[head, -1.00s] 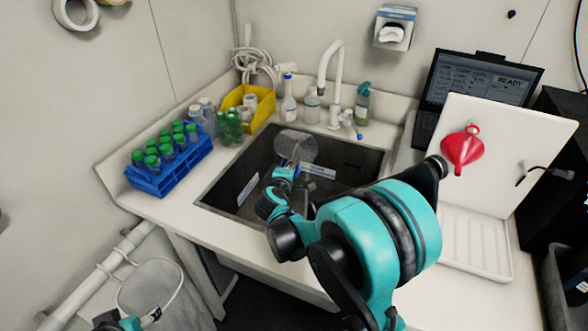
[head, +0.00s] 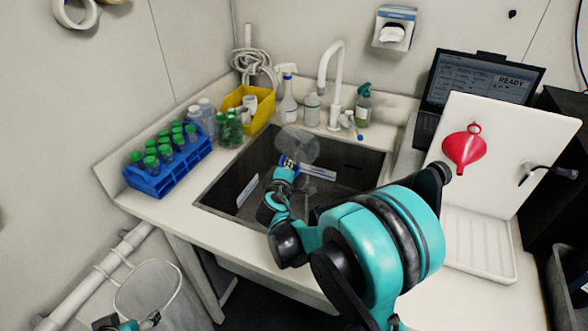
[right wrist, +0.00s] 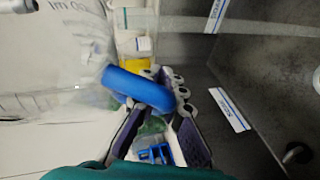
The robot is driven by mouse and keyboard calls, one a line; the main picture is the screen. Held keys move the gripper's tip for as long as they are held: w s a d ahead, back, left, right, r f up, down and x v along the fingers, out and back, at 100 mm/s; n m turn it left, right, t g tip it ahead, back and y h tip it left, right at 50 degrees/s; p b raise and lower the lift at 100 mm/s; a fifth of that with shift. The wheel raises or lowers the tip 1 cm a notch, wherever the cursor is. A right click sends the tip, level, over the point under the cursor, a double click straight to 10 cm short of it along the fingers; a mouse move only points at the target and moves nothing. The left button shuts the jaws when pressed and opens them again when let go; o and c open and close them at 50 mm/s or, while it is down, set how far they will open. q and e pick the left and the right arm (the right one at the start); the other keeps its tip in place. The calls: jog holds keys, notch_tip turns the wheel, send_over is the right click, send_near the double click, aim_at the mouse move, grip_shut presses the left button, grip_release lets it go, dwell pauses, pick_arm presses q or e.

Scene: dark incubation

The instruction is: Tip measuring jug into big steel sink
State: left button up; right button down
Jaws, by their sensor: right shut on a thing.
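The measuring jug (head: 303,147) is clear, with a blue handle. It is over the big steel sink (head: 236,170), tilted well over; whether liquid is in it I cannot tell. My right gripper (head: 289,163) is shut on the jug's handle. In the right wrist view, the blue handle (right wrist: 138,87) lies at the fingers (right wrist: 172,95), and the jug's clear wall with printed marks (right wrist: 55,60) fills the left side. Only a small part of my left gripper (head: 148,321) shows at the bottom left of the head view; its jaws are unclear.
A blue rack (head: 165,179) of green-capped tubes stands left of the sink. A yellow bin (head: 262,116), a spray bottle (head: 288,103) and the white tap (head: 334,85) stand behind it. A white drying board (head: 500,150) with a red funnel (head: 464,151) is at the right.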

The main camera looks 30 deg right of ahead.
dwell(0.4)
jog(key=shift+w+r+m+t+b, duration=0.25)
jog(key=shift+r+m+t+b, duration=0.3)
jog(key=shift+t+b, duration=0.2)
dwell(0.5)
jog(key=f+n+g+p, duration=0.1)
jog(key=s+f+n+g+p, duration=0.1)
jog(key=g, duration=0.1)
jog(key=shift+s+d+f, duration=0.1)
jog(key=shift+s+f, duration=0.1)
jog(key=shift+f, duration=0.05)
